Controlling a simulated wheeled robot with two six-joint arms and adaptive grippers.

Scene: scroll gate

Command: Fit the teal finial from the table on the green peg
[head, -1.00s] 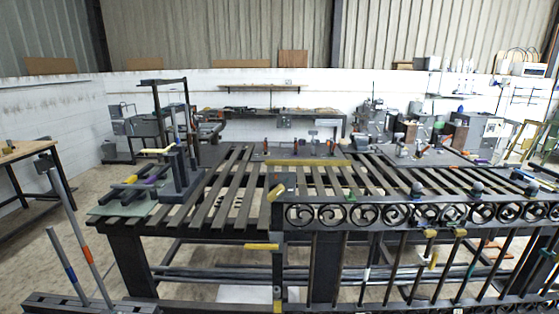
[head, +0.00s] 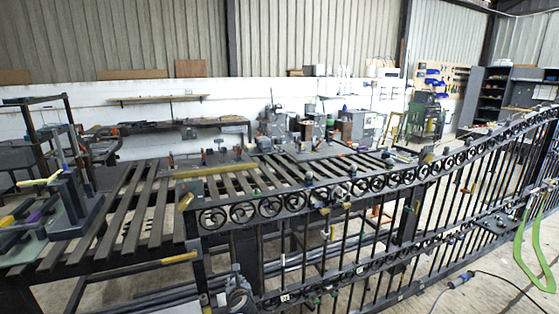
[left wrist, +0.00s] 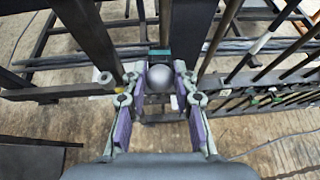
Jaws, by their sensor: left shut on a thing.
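My left gripper shows at the bottom of the head view (head: 238,287), in front of the gate. In the left wrist view its purple-padded fingers (left wrist: 159,88) are closed around the finial, a grey ball (left wrist: 160,76) with a teal collar (left wrist: 160,53) at its far side. The finial is held clear of the floor. A small green peg (head: 254,191) seems to stand on the gate's top rail, above and beyond my gripper; it is too small to see well. My right gripper is not in view.
The dark gate (head: 330,199) with scroll rings and upright bars runs from the middle to the far right. Ball finials (head: 309,178) stand along its top rail. A slatted table (head: 150,215) lies behind. A rack with coloured bars (head: 70,195) stands at the left.

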